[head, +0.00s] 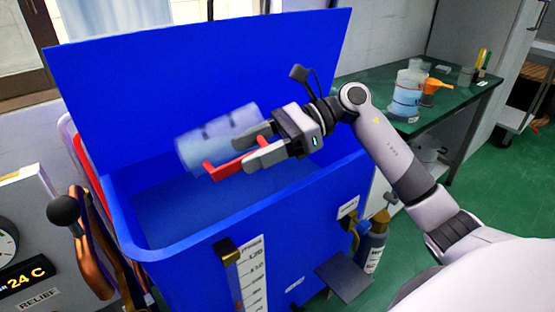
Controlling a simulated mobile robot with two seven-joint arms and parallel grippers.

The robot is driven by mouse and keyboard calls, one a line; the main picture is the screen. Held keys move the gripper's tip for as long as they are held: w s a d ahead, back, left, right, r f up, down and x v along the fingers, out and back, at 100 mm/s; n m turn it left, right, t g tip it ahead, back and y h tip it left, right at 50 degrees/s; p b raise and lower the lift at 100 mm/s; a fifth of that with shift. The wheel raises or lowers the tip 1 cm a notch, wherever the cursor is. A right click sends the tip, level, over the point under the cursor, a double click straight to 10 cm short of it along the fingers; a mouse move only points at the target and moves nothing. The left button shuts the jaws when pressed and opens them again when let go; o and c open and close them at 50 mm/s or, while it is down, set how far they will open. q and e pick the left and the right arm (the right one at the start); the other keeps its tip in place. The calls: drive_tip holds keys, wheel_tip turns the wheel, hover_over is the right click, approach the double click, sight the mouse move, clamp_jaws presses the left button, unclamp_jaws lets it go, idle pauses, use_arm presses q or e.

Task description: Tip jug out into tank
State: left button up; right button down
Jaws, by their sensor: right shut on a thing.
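A pale translucent jug (210,138) with a red handle (226,168) is tilted onto its side above the opening of the blue tank (205,238). My right gripper (258,146) is shut on the jug at its handle side and holds it over the tank, clear of the rim. The jug looks slightly blurred, and I cannot tell whether liquid is leaving it. The tank's blue lid (130,90) stands open behind the jug. The tank's inner floor shows as plain blue. My left gripper is not in view.
A green bench (440,115) at the right holds a clear bottle (406,95) and an orange funnel (435,86). A level scale (252,272) and a dark bottle (372,245) are at the tank's front. A dial panel (25,235) stands at the left.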

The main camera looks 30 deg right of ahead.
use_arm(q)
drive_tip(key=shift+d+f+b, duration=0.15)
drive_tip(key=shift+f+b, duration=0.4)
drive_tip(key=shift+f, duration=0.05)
use_arm(e)
drive_tip(key=shift+d+r+y, duration=0.15)
drive_tip(key=shift+d+y, duration=0.15)
